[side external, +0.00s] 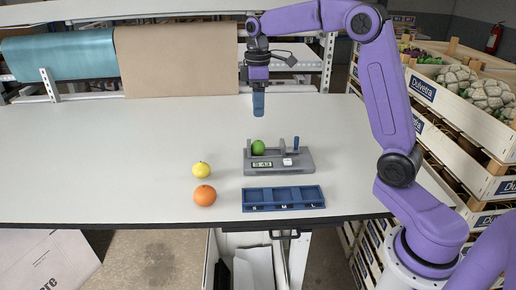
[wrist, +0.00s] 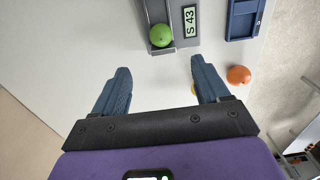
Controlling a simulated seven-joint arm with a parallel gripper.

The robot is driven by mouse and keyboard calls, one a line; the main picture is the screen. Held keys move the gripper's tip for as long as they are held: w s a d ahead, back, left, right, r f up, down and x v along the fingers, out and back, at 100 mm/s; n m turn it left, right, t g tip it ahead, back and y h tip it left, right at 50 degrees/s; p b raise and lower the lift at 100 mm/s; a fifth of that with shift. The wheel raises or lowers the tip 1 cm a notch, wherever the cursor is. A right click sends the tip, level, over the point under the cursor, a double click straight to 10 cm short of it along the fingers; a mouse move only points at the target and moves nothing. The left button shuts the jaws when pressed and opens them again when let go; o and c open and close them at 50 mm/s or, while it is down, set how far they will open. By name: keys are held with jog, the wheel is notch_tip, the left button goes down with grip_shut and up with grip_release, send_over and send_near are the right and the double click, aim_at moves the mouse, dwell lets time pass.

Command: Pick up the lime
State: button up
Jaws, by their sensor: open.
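The green lime (side external: 258,147) rests on a grey device with a small display (side external: 279,161) on the white table. In the wrist view the lime (wrist: 161,35) lies in a channel at the edge of the grey device, beside a display reading "S 43" (wrist: 190,19). My gripper (side external: 258,114) hangs pointing down over the table, behind the grey device in the side view. In the wrist view its two blue fingers (wrist: 160,75) are apart with nothing between them. The lime is ahead of the fingertips, not touching them.
A yellow lemon (side external: 201,170) and an orange (side external: 204,195) lie left of the device. A blue tray with compartments (side external: 284,207) sits near the front edge. Crates of vegetables (side external: 462,100) stand at right. A brown paper roll (side external: 177,62) hangs behind. The table's left side is clear.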

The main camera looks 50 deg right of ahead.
aim_at(258, 143)
notch_tip(258, 143, down, 14)
jog(key=shift+s+a+r, duration=0.1)
dwell(0.5)
jog(key=shift+c, duration=0.3)
jog(key=c, duration=1.2)
